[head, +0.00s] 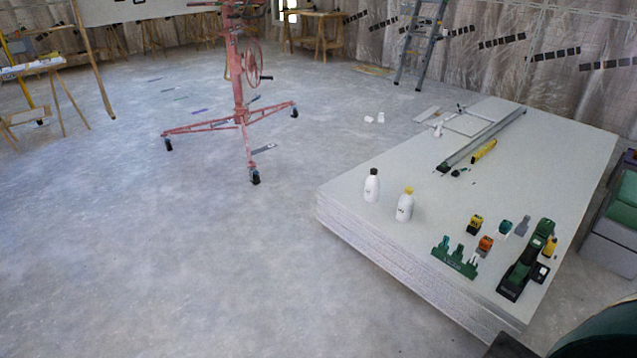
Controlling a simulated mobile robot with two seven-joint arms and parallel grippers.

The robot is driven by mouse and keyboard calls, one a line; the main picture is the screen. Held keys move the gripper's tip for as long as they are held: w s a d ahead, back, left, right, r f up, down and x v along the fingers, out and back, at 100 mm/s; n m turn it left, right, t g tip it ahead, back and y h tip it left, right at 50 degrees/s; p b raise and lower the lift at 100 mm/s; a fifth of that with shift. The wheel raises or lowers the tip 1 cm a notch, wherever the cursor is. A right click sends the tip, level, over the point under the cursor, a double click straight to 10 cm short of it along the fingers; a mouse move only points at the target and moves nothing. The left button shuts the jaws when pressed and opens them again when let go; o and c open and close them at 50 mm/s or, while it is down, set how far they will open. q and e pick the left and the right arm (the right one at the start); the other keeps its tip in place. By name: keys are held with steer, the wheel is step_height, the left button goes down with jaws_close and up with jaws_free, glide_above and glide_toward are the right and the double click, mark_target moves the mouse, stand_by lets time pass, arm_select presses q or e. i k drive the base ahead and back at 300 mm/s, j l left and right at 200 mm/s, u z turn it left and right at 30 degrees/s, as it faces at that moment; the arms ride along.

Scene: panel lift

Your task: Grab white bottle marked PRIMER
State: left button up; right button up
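Two white bottles stand upright on the near left part of a stack of pale panels (345,190). One bottle with a black cap (371,188) is nearer the left edge. The other bottle with a yellow cap (404,208) stands to its right and a little nearer to me. The two are a short gap apart. Both carry small dark marks on the front, too small to read, so I cannot tell which is marked PRIMER. Neither of my grippers shows.
A green rack (454,262), small coloured tools and a long green-black tool (527,262) lie right of the bottles. A red panel lift (240,110) stands on open floor left.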

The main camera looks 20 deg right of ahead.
mark_target(372, 182)
steer(key=i+j+z, duration=0.15)
steer(key=i, duration=0.3)
steer(key=i+j+z, duration=0.15)
steer(key=i, duration=0.3)
steer(key=i+j+z, duration=0.15)
steer(key=i, duration=0.3)
steer(key=i+l+z, duration=0.15)
steer(key=i+z, duration=0.5)
steer(key=z, duration=0.25)
steer(key=i+z, duration=0.8)
steer(key=i, duration=0.75)
